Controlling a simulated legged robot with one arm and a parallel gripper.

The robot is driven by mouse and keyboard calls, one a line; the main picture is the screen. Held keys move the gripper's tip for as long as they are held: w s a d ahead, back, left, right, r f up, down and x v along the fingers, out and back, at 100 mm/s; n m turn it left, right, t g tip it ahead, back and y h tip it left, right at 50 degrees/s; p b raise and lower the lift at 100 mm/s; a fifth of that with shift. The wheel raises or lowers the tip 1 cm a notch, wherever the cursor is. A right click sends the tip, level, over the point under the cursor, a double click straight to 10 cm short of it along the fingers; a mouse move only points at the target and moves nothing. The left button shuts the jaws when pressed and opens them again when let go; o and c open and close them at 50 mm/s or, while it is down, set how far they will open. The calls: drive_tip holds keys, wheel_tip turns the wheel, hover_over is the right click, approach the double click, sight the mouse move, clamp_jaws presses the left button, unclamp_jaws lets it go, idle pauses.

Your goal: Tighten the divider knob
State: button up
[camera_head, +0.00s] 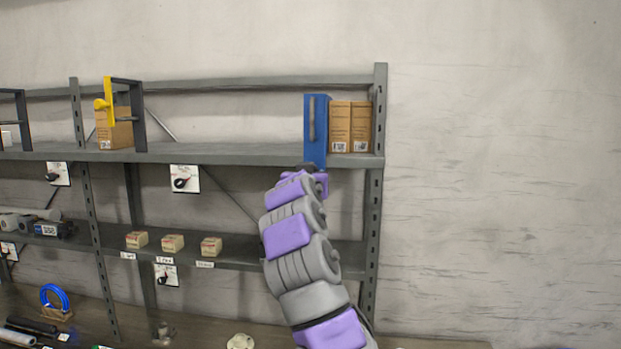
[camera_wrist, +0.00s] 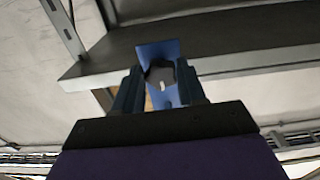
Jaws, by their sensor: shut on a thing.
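The blue divider (camera_head: 316,130), an upright plate with a vertical slot, stands at the right part of the upper shelf. In the wrist view, the blue divider (camera_wrist: 158,50) is seen from below. A dark, faceted knob (camera_wrist: 159,73) with a small pale mark sits in front of it, between my fingers. My gripper (camera_head: 308,168) reaches up to the divider's lower end at the shelf edge. In the wrist view, my gripper (camera_wrist: 160,70) is shut on the knob, one finger on each side. In the head view the knob is mostly hidden by my gripper.
Cardboard boxes (camera_head: 350,127) stand right of the divider, by the shelf post (camera_head: 378,190). The upper shelf (camera_head: 230,154) is clear left of it, up to a black frame with a yellow part (camera_head: 107,100). Small boxes (camera_head: 172,243) sit on the lower shelf.

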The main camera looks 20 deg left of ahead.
drive_tip(key=shift+f, duration=0.15)
drive_tip(key=o, duration=0.6)
drive_tip(key=shift+o, duration=1.4)
drive_tip(key=shift+w+f, duration=0.1)
drive_tip(key=shift+w, duration=0.2)
drive_tip(key=shift+o, duration=0.9)
drive_tip(key=shift+s+a, duration=0.1)
drive_tip(key=shift+s, duration=0.1)
drive_tip(key=b+v, duration=0.5)
drive_tip(key=v, duration=1.2)
drive_tip(key=shift+s, duration=0.15)
